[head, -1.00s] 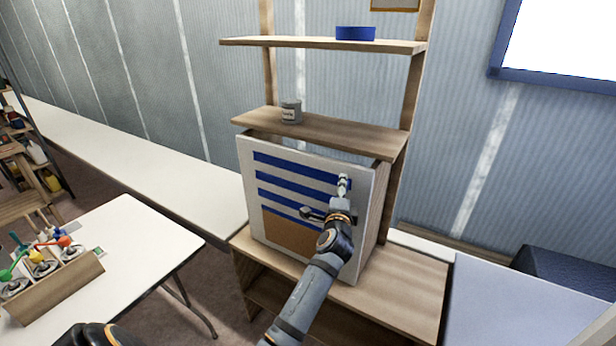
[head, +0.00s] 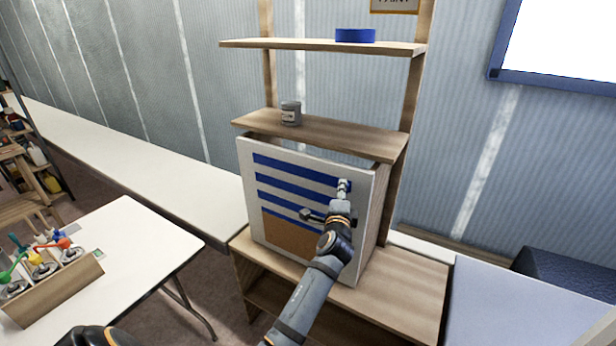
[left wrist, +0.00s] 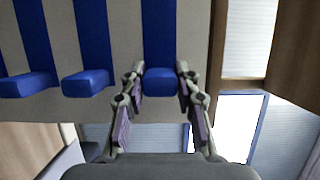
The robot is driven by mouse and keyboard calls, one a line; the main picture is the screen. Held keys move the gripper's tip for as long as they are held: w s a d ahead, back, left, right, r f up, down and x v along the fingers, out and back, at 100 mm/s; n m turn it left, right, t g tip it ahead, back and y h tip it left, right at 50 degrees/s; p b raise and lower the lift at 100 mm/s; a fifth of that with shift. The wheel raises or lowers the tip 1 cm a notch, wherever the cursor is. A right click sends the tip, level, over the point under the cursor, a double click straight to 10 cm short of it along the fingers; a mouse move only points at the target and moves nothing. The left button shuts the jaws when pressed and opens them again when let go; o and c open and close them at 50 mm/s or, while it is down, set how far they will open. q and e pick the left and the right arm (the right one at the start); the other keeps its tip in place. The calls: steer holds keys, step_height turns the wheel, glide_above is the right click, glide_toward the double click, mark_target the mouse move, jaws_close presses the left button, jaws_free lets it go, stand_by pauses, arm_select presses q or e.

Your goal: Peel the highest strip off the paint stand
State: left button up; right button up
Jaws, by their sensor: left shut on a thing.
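The highest strip (head: 290,168) lies flat along the top of the panel. In the left wrist view this strip (left wrist: 160,35) is the rightmost one, and its raised end tab (left wrist: 161,82) sits between my fingertips. My left gripper (head: 343,185) is at the strip's right end, shut on that tab; it also shows in the left wrist view (left wrist: 161,85). My right gripper is out of view.
The panel stands on a wooden shelf unit (head: 410,290). Above it are a shelf with a grey can (head: 291,113) and a higher shelf with a blue roll (head: 355,35). A white table (head: 150,235) with a wooden box (head: 55,292) stands at left.

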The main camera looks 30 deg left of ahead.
arm_select(q)
steer(key=shift+s+p, duration=0.55)
steer(key=shift+s, duration=0.9)
steer(key=s+p, duration=0.1)
steer(key=s, duration=0.7)
steer(key=shift+d+p, duration=0.3)
steer(key=shift+p, duration=0.05)
